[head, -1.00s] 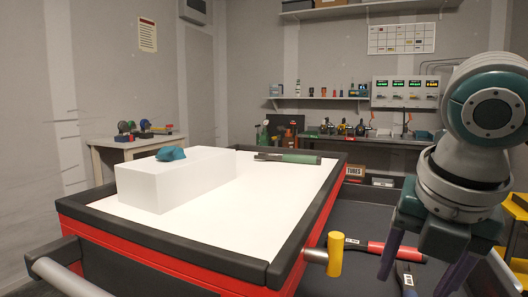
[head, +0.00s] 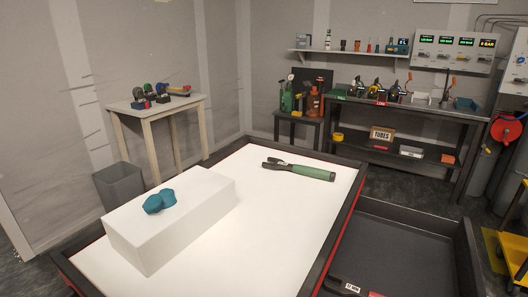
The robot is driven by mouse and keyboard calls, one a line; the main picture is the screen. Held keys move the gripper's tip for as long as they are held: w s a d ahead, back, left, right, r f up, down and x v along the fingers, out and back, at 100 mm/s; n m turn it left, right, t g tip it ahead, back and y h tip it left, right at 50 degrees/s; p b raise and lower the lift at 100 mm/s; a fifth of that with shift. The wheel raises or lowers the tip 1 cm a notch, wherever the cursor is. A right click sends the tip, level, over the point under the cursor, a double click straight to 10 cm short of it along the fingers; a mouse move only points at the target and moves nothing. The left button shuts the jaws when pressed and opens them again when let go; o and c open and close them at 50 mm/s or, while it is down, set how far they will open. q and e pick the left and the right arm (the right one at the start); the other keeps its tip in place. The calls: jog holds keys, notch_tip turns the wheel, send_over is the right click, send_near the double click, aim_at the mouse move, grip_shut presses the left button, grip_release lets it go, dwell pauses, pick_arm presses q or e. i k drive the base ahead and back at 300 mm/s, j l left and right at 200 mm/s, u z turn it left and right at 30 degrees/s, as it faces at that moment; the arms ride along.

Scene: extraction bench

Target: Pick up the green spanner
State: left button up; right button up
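The green spanner (head: 300,170) lies flat on the white top of the cart (head: 262,218), near its far edge. Its dark jaw end points left and its green handle points right. Neither of my grippers shows in the head view now, so whether they are open or shut cannot be seen.
A white box (head: 170,228) with a teal lumpy object (head: 160,201) on it stands left of the spanner. A dark raised rim (head: 318,154) borders the cart top. A dark tray (head: 400,243) lies to the right. A workbench (head: 400,112) and a small table (head: 156,106) stand behind.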

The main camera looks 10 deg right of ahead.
aim_at(279, 164)
jog(key=i+l+u, duration=0.25)
jog(key=i+l, duration=0.15)
jog(key=l, duration=0.2)
jog(key=i+l+u, duration=0.1)
jog(key=l, duration=0.25)
jog(key=i+l+u, duration=0.25)
jog(key=l, duration=0.45)
jog(key=i+l+u, duration=0.1)
jog(key=i+l, duration=0.15)
jog(key=i+l+u, duration=0.1)
jog(key=l, duration=0.4)
